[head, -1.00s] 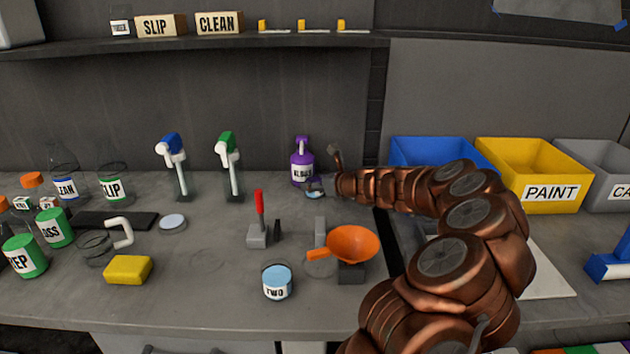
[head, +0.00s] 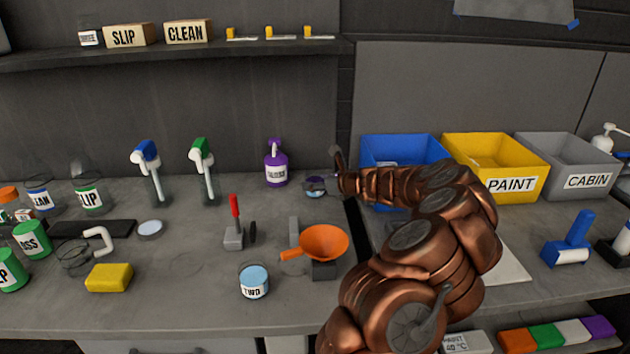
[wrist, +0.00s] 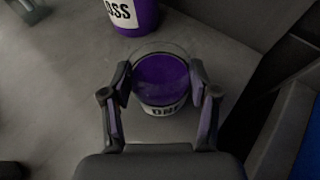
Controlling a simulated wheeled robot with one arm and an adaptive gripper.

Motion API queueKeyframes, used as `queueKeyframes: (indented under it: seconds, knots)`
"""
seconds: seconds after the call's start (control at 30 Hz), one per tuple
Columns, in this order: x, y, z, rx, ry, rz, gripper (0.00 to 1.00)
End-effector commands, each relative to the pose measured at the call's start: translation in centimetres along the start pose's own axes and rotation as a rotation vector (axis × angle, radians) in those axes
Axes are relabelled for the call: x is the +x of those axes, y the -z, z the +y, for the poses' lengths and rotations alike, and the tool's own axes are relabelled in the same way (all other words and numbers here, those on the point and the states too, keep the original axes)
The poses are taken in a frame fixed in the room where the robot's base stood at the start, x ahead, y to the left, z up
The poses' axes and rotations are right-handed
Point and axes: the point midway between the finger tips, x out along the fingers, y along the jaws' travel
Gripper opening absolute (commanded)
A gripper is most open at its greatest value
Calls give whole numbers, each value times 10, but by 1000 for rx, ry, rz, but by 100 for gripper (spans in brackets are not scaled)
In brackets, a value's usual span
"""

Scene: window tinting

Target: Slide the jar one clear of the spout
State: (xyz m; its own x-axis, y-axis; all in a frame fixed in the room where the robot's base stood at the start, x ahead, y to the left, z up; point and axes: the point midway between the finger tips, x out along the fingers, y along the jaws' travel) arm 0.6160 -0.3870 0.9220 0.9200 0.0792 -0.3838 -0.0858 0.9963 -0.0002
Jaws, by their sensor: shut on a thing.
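Jar one (wrist: 162,82) is a clear glass jar with purple contents and a white "ONE" label, standing on the bench. My gripper (wrist: 160,90) is shut on its sides, one finger left and one right. In the head view jar one (head: 316,187) stands right of and slightly in front of the purple gloss pump bottle (head: 276,168), with a gap between them. The bottle's spout (head: 275,146) is above and left of the jar, not over it. The bottle's lower part (wrist: 135,14) shows at the top of the wrist view.
A blue bin (head: 400,150) stands right of the jar, near my arm. An orange funnel (head: 324,243) on a stand and jar two (head: 254,281) are nearer the front. Blue (head: 146,152) and green (head: 201,150) dispensers stand left. The bench in front of the gloss bottle is clear.

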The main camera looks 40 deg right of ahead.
Motion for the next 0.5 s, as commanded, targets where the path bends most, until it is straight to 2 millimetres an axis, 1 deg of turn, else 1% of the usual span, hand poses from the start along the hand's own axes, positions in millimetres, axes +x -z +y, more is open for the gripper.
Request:
queueKeyframes:
  seconds: [0.23, 0.27, 0.5]
  knots:
    - [-3, 2, -4, 3, 6, 0, 24]
    - [-3, 2, -5, 3, 7, 0, 61]
    - [-3, 1, -4, 2, 5, 0, 86]
